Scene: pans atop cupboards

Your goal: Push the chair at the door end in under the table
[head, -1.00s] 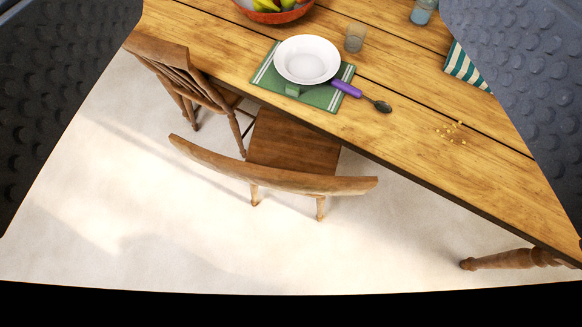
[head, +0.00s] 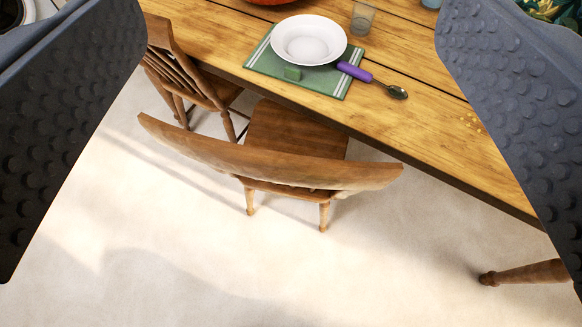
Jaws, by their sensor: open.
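A wooden chair (head: 297,131) stands at the near side of the wooden table (head: 420,125), in the middle of the view. Its curved top rail (head: 270,166) faces me, and the front of its seat meets the table edge in the picture. I cannot tell how far the seat reaches under the table. A second chair with a spindle back (head: 185,70) stands to its left. My gripper (head: 290,185) is open, with one finger at each side of the view. Nothing is between the fingers up close; the chair shows in the gap beyond them. No door shows.
On the table are a white plate (head: 308,38) on a green mat (head: 275,62), a purple-handled spoon (head: 355,71), a glass (head: 363,16) and yellow crumbs (head: 473,121). A table leg (head: 525,273) is at lower right. The pale floor (head: 200,270) before the chair is clear.

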